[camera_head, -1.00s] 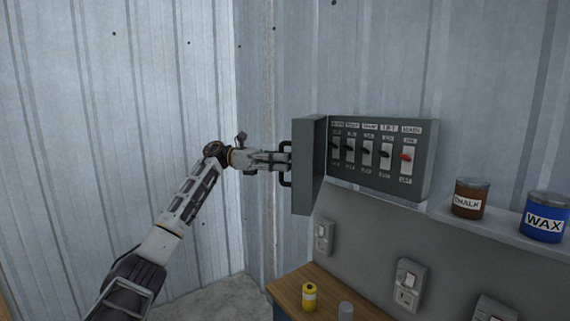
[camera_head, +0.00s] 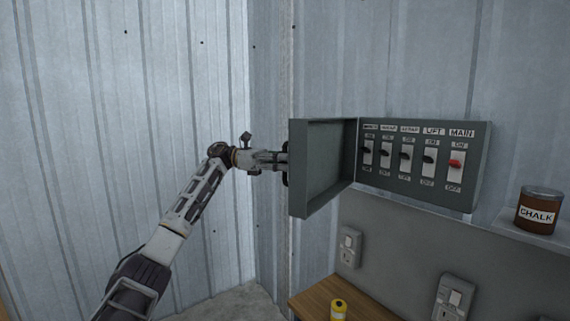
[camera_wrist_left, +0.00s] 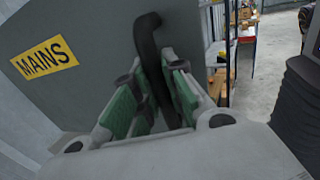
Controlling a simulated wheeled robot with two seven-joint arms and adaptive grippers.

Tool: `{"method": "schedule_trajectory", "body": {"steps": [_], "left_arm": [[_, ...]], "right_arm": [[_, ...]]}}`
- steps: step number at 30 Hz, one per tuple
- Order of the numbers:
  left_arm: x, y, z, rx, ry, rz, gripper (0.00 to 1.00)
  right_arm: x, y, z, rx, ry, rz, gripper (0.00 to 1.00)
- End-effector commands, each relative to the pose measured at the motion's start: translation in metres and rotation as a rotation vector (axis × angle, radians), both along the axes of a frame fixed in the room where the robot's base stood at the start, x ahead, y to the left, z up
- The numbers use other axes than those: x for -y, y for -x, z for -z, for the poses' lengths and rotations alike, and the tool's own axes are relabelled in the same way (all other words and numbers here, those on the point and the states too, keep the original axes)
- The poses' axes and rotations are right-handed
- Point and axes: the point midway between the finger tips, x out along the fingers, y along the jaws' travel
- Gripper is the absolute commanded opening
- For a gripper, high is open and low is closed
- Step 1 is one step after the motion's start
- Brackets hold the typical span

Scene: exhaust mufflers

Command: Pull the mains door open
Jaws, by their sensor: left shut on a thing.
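The mains door (camera_head: 322,168) is a grey panel hinged at the left side of the switch box (camera_head: 423,202). It stands swung open to the left, with its inner face toward me in the head view. Its outer face (camera_wrist_left: 90,90), with a yellow MAINS label (camera_wrist_left: 45,58), shows in the left wrist view. My left gripper (camera_head: 284,160) is shut on the dark door handle (camera_wrist_left: 150,45), which passes between its green-padded fingers. In the head view the door's edge partly hides the handle and fingertips. My right gripper is in neither view.
The box holds a row of several switches, with a red MAIN switch (camera_head: 456,163) at the right. A chalk tin (camera_head: 538,210) stands on a shelf at right.

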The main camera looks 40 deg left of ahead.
Motion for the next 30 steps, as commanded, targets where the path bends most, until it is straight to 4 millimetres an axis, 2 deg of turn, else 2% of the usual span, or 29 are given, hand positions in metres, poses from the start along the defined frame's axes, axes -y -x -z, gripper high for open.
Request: {"method": "schedule_trajectory", "body": {"steps": [4, 10, 11, 16, 30], "left_arm": [[0.0, 0.0, 0.002, -0.005, -0.004, 0.001, 0.0], [0.0, 0.0, 0.002, -0.005, -0.004, 0.001, 0.0], [0.0, 0.0, 0.002, -0.005, -0.004, 0.001, 0.14], [0.0, 0.0, 0.002, -0.004, -0.003, 0.001, 0.35], [-0.004, 0.001, 0.001, -0.002, -0.002, 0.0, 0.35]], "right_arm": [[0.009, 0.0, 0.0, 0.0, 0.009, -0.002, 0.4], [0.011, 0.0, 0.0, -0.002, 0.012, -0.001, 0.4], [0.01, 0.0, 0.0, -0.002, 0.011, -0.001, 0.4], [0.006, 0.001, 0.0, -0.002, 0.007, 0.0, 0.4], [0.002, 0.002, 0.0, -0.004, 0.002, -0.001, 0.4]]}}
